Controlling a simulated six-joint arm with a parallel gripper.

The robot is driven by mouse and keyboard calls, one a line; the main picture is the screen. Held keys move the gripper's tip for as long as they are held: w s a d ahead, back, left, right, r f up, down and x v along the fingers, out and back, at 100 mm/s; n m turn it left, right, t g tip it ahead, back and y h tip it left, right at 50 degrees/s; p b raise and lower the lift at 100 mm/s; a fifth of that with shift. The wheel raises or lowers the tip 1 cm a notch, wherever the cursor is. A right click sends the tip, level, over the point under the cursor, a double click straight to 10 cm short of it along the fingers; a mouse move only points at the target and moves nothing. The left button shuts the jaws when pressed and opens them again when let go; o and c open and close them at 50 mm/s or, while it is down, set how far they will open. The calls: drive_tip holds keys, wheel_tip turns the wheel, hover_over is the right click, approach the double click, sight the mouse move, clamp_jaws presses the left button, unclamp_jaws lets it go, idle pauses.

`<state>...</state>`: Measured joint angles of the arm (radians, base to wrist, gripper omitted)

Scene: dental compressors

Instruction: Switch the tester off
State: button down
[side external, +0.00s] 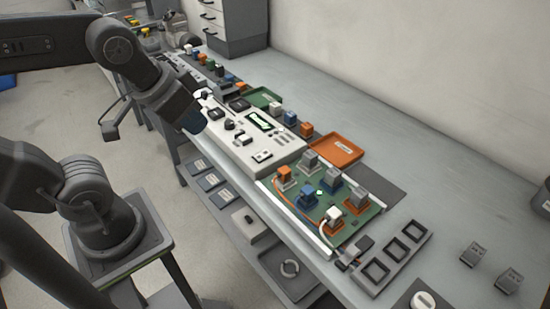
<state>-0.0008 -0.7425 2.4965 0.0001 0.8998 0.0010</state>
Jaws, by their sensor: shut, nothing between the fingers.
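The tester is a long off-white panel box (235,150) on the bench in the side external view. Its top has a small green-framed display (259,122), dark knobs and small black blocks, and a little label plate (262,156) at the front. I cannot tell which control is the power switch or how it is set. My gripper (200,123) is at the tester's left end, shut and empty. The dark wrist covers that end of the panel, and the fingertips are hard to make out. I cannot tell whether they touch it.
A green board with relay-like blocks (366,214) lies right of the tester. An orange tray (337,149) and a green tray (262,97) lie behind it. A grey three-slot holder (410,229) is front right. The bench's back right is clear.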

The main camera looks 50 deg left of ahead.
idle(0.3)
drive_tip(key=n+g, duration=0.4)
drive_tip(key=n, duration=1.4)
hover_over(266, 152)
drive_tip(key=s, duration=0.2)
drive_tip(key=shift+f, duration=2.7)
drive_tip(key=f, duration=0.4)
drive_tip(key=w+f, duration=0.1)
drive_tip(key=f, duration=0.9)
drive_tip(key=shift+w, duration=0.3)
